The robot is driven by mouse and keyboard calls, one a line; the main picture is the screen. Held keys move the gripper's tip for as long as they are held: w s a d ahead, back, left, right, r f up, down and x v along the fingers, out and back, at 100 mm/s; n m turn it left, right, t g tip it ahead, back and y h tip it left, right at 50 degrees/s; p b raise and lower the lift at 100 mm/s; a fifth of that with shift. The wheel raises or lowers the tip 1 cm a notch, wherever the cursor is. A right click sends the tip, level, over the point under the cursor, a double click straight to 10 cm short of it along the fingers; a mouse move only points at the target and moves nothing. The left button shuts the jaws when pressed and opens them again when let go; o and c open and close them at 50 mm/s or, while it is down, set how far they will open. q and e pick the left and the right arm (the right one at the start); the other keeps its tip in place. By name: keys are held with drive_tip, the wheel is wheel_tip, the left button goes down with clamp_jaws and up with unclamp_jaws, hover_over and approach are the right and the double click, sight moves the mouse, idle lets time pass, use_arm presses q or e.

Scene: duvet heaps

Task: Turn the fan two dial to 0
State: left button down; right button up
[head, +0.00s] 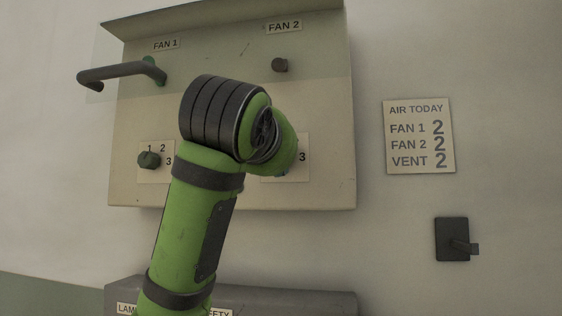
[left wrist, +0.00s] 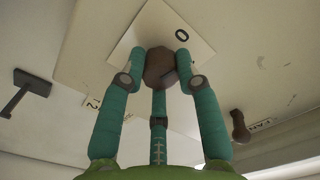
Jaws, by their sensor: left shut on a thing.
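The fan two dial (left wrist: 158,66) is a dark brown knob on a pale square plate (left wrist: 125,45) in the left wrist view. A 0 is printed on that plate near the knob; where the knob points I cannot tell. My left gripper (left wrist: 160,72) has its green fingers closed around the knob. In the head view my green left arm hides the dial and the gripper; only the plate's right part (head: 303,157) with a 3 shows. My right gripper is not in view.
A sign (head: 418,135) lists fan 1, fan 2 and vent at 2. A wall switch (head: 452,240) is lower right.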

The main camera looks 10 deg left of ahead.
use_arm(q)
drive_tip(key=shift+w+d+f+n+b, duration=0.15)
drive_tip(key=shift+f+n+b, duration=0.2)
drive_tip(key=shift+n, duration=0.65)
drive_tip(key=c, duration=1)
unclamp_jaws()
drive_tip(key=shift+o, duration=0.5)
drive_tip(key=shift+r, duration=0.1)
drive_tip(key=s, duration=0.7)
drive_tip(key=shift+s, duration=0.35)
